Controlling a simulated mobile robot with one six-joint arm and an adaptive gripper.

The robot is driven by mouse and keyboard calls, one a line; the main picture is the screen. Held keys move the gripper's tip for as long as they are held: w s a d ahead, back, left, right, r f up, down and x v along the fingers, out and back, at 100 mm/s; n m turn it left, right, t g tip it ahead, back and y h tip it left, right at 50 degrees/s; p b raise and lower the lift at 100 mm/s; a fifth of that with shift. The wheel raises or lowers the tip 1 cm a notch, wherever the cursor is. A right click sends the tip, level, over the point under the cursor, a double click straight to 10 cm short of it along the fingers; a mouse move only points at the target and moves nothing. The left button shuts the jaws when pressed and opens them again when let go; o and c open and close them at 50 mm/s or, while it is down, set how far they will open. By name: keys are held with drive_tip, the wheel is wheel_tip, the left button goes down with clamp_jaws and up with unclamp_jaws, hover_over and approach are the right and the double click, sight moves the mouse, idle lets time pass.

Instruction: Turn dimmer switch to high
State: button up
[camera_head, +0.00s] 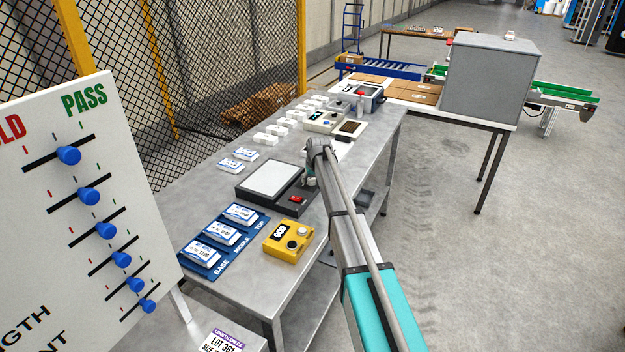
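No part in view is clearly marked as the dimmer switch. A yellow control box (283,246) with a dark display and round knobs sits at the near end of the steel bench; its labels are too small to read. My arm reaches over the bench from the lower right, passing to the right of the yellow box. My gripper (311,179) is at the arm's far end, pointing down beside the right edge of a black scale (268,179) with a red button. My wrist largely hides the fingers, so I cannot tell whether they are open or hold anything.
The steel bench (190,183) also bears a blue BASE/MIDDLE/TOP mat (212,264) with labelled packs, small white blocks (275,129) and devices at the back. A white board (75,215) with several blue sliders stands close at left. Mesh fencing is behind; open floor is at right.

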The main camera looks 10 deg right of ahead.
drive_tip(key=c, duration=0.8)
drive_tip(key=shift+c, duration=0.2)
drive_tip(key=shift+m, duration=0.5)
drive_tip(key=m+h, duration=0.1)
drive_tip(key=m, duration=0.1)
drive_tip(key=shift+a+m, duration=0.1)
drive_tip(key=shift+m, duration=0.2)
drive_tip(key=m+h, duration=0.1)
drive_tip(key=m, duration=0.1)
drive_tip(key=m+h, duration=0.1)
drive_tip(key=m, duration=0.2)
drive_tip(key=shift+w+g, duration=0.1)
drive_tip(key=shift+g, duration=0.3)
drive_tip(key=m+h, duration=0.1)
drive_tip(key=m, duration=0.2)
drive_tip(key=m+g, duration=0.1)
drive_tip(key=m, duration=0.1)
drive_tip(key=shift+m+g+h, duration=0.3)
drive_tip(key=shift+m+h, duration=0.1)
drive_tip(key=shift+m+g, duration=0.6)
drive_tip(key=shift+m, duration=1.2)
drive_tip(key=o, duration=1.1)
